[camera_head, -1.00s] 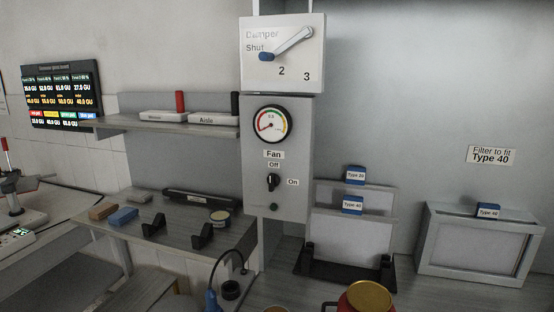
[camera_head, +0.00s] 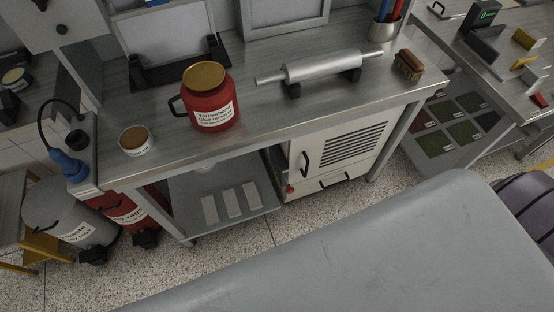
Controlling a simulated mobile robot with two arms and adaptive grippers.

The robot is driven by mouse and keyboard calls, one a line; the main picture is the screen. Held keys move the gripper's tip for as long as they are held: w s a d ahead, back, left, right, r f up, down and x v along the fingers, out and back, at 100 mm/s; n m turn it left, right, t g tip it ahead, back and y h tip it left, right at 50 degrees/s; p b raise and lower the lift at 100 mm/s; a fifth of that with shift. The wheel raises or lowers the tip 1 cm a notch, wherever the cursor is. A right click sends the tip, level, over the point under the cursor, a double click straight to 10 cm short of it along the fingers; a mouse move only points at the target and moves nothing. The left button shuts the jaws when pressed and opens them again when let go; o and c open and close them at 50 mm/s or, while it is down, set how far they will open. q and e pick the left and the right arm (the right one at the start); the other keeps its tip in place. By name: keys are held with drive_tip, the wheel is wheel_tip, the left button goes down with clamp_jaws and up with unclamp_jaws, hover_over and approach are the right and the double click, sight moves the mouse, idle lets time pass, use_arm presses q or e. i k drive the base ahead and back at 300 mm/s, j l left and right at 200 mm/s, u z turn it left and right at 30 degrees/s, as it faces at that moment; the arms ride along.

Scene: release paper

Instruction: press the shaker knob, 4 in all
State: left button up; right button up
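A small round dark knob (camera_head: 61,30) sits low on a pale wall panel (camera_head: 75,12) at the top left of the head view. I can read no label by it and cannot tell whether it is the shaker knob. The lower end of a dark switch (camera_head: 41,4) shows above it, cut by the top edge. Neither of my grippers is in view.
A steel bench (camera_head: 240,110) holds a red jar (camera_head: 211,100), a small tub (camera_head: 136,140), a roller (camera_head: 322,66) and a brush (camera_head: 409,65). A blue-handled tool (camera_head: 68,165) hangs at its left end. A white cabinet (camera_head: 335,150) stands below.

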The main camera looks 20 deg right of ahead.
sight(290, 189)
drive_tip(key=z, duration=0.9)
